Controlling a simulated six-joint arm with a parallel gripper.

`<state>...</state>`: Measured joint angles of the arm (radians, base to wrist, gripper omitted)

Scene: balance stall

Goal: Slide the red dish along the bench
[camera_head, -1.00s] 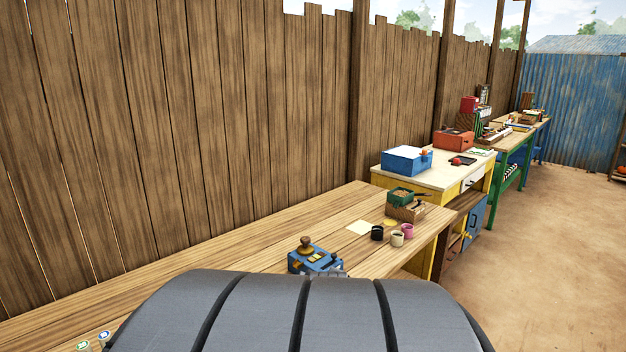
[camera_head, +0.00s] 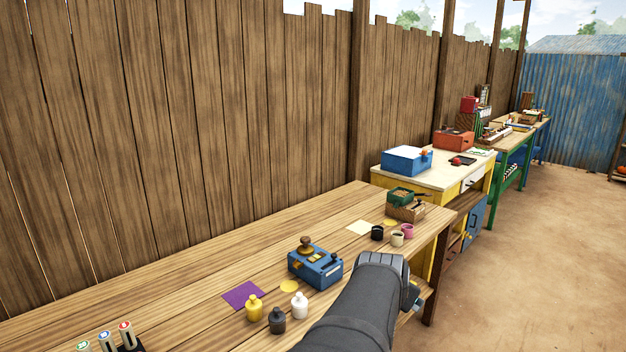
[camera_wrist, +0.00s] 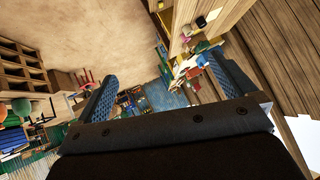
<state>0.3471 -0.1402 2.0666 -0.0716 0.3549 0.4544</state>
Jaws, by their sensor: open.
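I cannot make out a red dish on the near wooden bench (camera_head: 190,289) in the head view. A small red round thing (camera_head: 456,161) lies on the cream-topped table beyond; it is too small to identify. My gripper (camera_wrist: 160,66) is open and empty in the wrist view, its two dark blue ridged fingers wide apart. In the head view my arm reaches forward past the bench's right front edge, and its end hides part of that edge. The gripper's fingers cannot be made out there.
A blue device (camera_head: 316,268) with a brown knob stands mid-bench. Yellow (camera_head: 254,308), black (camera_head: 277,320) and white (camera_head: 299,306) bottles stand before it, near a purple square (camera_head: 243,294). Small cups (camera_head: 397,239) and a green-topped box (camera_head: 405,203) are at the far end. The bench's back left is clear.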

